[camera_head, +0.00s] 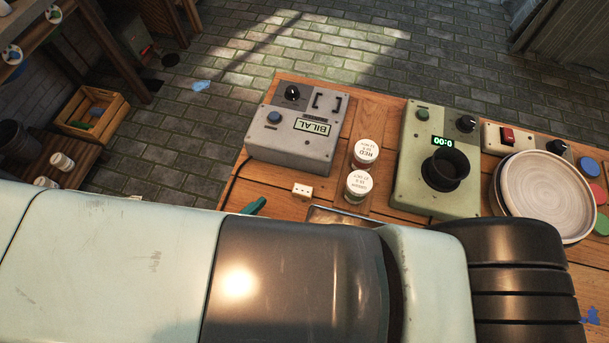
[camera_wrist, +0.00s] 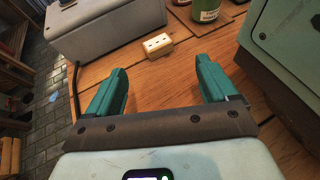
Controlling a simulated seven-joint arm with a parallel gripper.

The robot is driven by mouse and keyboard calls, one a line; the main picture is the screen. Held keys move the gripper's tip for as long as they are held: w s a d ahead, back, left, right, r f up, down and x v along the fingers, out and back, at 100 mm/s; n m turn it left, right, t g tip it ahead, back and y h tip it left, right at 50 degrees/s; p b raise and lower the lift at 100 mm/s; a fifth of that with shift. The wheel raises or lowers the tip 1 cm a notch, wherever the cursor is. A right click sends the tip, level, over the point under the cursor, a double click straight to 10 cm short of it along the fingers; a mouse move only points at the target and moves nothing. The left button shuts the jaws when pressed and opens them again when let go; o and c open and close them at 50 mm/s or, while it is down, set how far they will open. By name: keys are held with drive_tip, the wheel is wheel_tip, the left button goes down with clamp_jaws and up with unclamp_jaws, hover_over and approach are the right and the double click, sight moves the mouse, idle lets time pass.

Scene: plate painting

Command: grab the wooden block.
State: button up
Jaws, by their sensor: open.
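The wooden block is a small pale block with dark dots on its top. It lies on the wooden table in the head view (camera_head: 302,191), in front of the grey box. In the wrist view the block (camera_wrist: 158,45) sits beyond my gripper's fingertips, roughly centred between them. My gripper (camera_wrist: 155,78) is open and empty, with its two green fingers apart. In the head view only one green fingertip (camera_head: 254,206) shows, left of the block; my arm hides the rest.
A grey box with a "BILAL" display (camera_head: 290,138) stands behind the block. Two white-lidded jars (camera_head: 366,152) are to its right, then a green machine (camera_head: 435,160) with a black cup and a stack of plates (camera_head: 545,197). Bare table (camera_wrist: 145,85) lies between gripper and block.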

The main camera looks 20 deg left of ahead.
sight(300, 192)
drive_tip(key=x, duration=0.9)
drive_tip(key=shift+w+a, duration=0.1)
drive_tip(key=shift+w, duration=0.25)
drive_tip(key=c, duration=1.1)
